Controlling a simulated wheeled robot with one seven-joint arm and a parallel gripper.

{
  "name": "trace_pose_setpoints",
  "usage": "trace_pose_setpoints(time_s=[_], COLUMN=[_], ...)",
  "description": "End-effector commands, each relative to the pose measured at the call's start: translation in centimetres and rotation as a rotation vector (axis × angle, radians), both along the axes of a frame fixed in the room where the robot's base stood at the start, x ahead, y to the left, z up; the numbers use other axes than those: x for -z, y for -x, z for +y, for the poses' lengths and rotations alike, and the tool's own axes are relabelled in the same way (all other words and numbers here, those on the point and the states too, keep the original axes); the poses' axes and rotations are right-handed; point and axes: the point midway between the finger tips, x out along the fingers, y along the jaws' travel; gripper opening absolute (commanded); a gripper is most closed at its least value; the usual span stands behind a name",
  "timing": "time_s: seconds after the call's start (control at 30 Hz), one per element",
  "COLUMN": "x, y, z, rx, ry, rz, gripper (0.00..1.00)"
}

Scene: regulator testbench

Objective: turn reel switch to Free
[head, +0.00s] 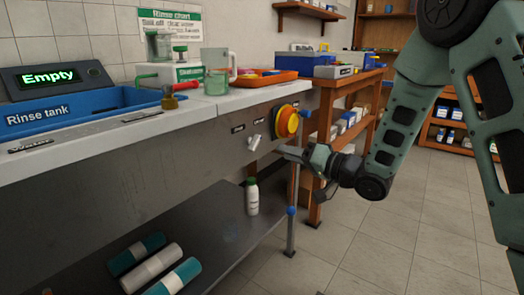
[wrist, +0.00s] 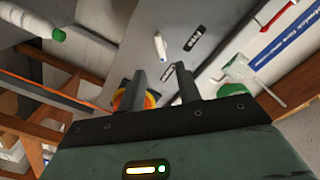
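The reel switch (head: 254,142) is a small pale lever on the grey front panel, just left of the yellow and orange reel (head: 287,122). Two small dark labels sit above it, one to each side; I cannot read them or tell which one the lever points to. In the wrist view the switch (wrist: 160,46) shows beyond my fingertips, between two dark labels (wrist: 194,38) (wrist: 168,73). My gripper (head: 287,153) is open and empty, to the right of the switch and apart from it. In the wrist view its fingers (wrist: 160,74) stand apart, and the left one partly hides the reel.
A white bottle (head: 252,197) and rolled towels (head: 152,268) are on the lower shelf. A blue rinse tank (head: 75,110) and a red-handled tap (head: 178,90) are on the counter. A thin upright post (head: 291,215) stands below my gripper. A wooden table (head: 352,85) is behind.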

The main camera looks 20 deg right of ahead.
Motion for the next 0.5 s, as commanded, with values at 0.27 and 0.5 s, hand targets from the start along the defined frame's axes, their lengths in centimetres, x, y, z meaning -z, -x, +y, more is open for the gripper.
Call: trace_pose_setpoints(time_s=[0.27,0.5], x=[0.2,0.1], y=[-4.6,-6.9], z=[3.4,5.1], rx=[-0.001,0.000], ry=[0.001,0.001], rz=[-0.002,-0.001], gripper=[0.34,0.34])
